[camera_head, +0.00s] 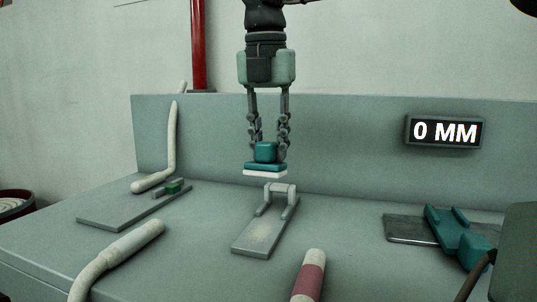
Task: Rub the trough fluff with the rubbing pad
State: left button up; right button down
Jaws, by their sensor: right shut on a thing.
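My right gripper (267,146) comes down from the top middle, its fingers shut on the teal grip block of the rubbing pad (265,168). The pad has a teal plate and a white underside, and it hangs level above the bench. Below it lies a flat grey plate (250,241) with a pale raised bracket (281,188) at its far end. The pad is above and slightly left of this bracket, apparently apart from it. A faint pale patch (262,234) lies on the plate; I cannot tell if it is the trough fluff. My left gripper is not in view.
A plate with a small green piece (173,187) lies left, beside a pale bent tube (156,181). Another pale tube (122,255) and a red-banded one (309,277) are in front. A teal fixture (454,236) stands right, under a display reading "0 MM" (446,131).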

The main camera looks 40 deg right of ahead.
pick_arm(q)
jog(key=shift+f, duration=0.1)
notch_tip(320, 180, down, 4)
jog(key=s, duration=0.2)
pick_arm(e)
jog(key=shift+f, duration=0.2)
jog(key=b, duration=0.2)
jog(key=f+h+b, duration=0.1)
jog(key=b, duration=0.1)
jog(key=shift+w+d+f+t+h, duration=0.2)
jog(key=shift+d+f+t+h, duration=0.1)
jog(key=shift+d+t, duration=0.1)
pick_arm(q)
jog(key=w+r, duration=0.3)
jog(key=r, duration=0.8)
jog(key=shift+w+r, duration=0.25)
jog(key=shift+b, duration=0.3)
pick_arm(e)
jog(key=shift+f, duration=0.1)
